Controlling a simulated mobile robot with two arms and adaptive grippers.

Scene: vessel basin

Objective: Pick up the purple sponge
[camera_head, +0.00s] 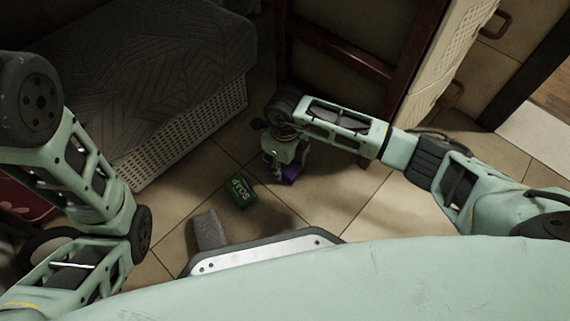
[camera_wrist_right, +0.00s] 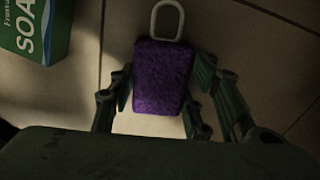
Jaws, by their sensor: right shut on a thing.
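The purple sponge (camera_head: 291,174) shows at the tip of my right gripper (camera_head: 279,165) in the head view, low over the tiled floor. In the right wrist view the sponge (camera_wrist_right: 162,78) is a purple block with a pale loop at its far end. The fingers of my right gripper (camera_wrist_right: 160,100) stand on both sides of it and are shut on it. I cannot tell whether the sponge touches the floor. My left arm shows at the left of the head view, but its gripper is not visible.
A green soap box (camera_head: 241,194) lies on the floor left of the sponge, and its corner shows in the right wrist view (camera_wrist_right: 30,28). A grey block (camera_head: 209,230) lies nearer. A covered basket (camera_head: 185,130) stands at left, dark wooden furniture (camera_head: 345,50) behind. Tiles at right are clear.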

